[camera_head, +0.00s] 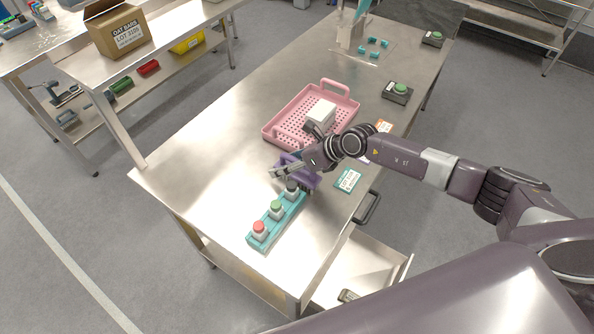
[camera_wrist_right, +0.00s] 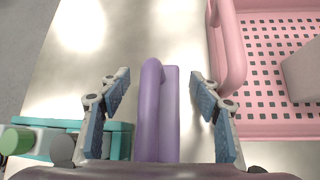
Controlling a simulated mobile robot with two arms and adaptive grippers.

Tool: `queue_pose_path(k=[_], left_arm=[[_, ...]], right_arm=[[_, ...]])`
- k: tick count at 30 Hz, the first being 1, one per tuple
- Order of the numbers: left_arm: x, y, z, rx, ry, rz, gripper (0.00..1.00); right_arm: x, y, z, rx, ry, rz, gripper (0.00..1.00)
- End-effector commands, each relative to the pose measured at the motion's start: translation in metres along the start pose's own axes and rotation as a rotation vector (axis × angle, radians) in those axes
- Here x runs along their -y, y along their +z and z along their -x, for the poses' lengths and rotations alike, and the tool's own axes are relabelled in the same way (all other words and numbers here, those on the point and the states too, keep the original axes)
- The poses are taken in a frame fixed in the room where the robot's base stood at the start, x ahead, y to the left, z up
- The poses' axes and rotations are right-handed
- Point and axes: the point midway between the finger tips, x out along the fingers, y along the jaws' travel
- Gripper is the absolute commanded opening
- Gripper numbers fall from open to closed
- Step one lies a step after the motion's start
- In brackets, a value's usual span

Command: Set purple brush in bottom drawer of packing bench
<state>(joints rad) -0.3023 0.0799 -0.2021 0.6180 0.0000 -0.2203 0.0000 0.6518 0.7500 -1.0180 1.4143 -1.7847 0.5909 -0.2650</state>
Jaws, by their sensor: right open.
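The purple brush (camera_head: 311,179) lies on the steel packing bench (camera_head: 200,165), partly hidden by my right gripper (camera_head: 288,172) in the head view. In the right wrist view, the brush (camera_wrist_right: 158,115) shows its long purple handle between the two spread fingers of the right gripper (camera_wrist_right: 160,82). The fingers stand apart on both sides of it, with gaps. An open metal drawer (camera_head: 372,262) sticks out low at the bench's near right side, with a small dark item in it. A dark handle (camera_head: 368,207) sits above it. My left gripper is not in view.
A pink perforated tray (camera_head: 283,112) with a white box (camera_head: 320,115) lies just behind the gripper. A teal button strip (camera_head: 265,234) with several buttons lies in front of the brush. A teal-edged card (camera_head: 348,180) lies to the right. The bench's left part is bare.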

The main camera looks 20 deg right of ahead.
Motion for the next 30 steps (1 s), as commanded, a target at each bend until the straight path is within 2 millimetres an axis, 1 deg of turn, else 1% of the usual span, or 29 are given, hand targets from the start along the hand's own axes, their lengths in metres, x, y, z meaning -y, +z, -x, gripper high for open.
queue_pose_path(k=[6, 20, 26, 30], left_arm=[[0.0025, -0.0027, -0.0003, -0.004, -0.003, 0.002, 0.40], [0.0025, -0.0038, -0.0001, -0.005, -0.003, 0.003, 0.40], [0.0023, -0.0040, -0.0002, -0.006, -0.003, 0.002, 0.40], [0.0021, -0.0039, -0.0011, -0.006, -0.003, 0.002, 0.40]], right_arm=[[-0.0001, -0.0001, -0.0007, 0.000, 0.000, 0.000, 0.58], [-0.0001, 0.0005, -0.0003, 0.001, 0.000, 0.000, 0.07], [-0.0001, 0.0007, 0.0000, 0.001, 0.000, 0.000, 0.06], [-0.0009, 0.0049, 0.0037, 0.002, 0.000, 0.001, 0.06]])
